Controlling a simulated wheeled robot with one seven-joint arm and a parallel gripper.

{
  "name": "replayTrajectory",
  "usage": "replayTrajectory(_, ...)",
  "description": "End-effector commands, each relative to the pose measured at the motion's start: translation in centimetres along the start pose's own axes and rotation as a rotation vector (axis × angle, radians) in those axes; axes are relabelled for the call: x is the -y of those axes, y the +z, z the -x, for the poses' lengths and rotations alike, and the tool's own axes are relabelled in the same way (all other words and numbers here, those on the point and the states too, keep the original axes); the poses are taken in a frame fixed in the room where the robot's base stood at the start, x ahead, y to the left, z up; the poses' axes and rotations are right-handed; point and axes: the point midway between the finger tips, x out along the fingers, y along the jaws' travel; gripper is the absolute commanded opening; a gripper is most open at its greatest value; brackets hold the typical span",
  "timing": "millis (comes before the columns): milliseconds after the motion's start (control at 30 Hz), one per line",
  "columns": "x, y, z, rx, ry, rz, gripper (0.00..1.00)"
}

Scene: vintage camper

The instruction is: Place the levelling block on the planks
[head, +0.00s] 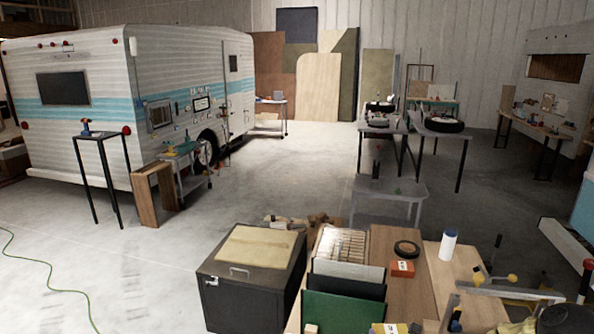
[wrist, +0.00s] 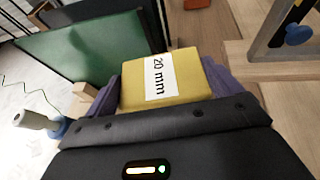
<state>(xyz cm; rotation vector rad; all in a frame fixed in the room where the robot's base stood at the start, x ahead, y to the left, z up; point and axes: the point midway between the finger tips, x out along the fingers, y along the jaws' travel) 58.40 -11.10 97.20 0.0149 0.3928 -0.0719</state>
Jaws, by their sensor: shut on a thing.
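A yellow block (wrist: 190,82) with a white label reading "20 mm" sits between the two purple fingers of my gripper (wrist: 160,80) in the wrist view. The fingers press on its left and right sides. The same yellow block (head: 378,328) shows at the bottom edge of the head view, partly cut off. Wooden boards (wrist: 215,40) lie beyond and to the right of the block in the wrist view. They look like the wooden top (head: 400,300) in the head view. I cannot tell whether the block touches anything below it.
A green panel (head: 340,312) stands left of the block, beside a rack of boards. A black tape roll (head: 407,248), an orange box (head: 402,268) and a white cylinder (head: 448,245) stand farther back. A blue knob (wrist: 298,35) on a frame is at right. A dark chest (head: 250,285) stands left.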

Motion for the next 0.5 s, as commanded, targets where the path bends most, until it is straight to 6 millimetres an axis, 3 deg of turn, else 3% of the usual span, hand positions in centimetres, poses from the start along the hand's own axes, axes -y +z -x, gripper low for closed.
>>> replayTrajectory(33, -2.0, -2.8, -0.5, -0.006, 0.018, 0.001, 0.65)
replayTrajectory(233, -7.8, -9.8, -0.2, -0.007, 0.053, 0.016, 0.65)
replayTrajectory(333, -9.7, -11.9, 0.2, -0.003, 0.063, 0.023, 0.65)
replayTrajectory(500, -10.8, -13.0, 0.7, 0.002, 0.068, 0.029, 0.65)
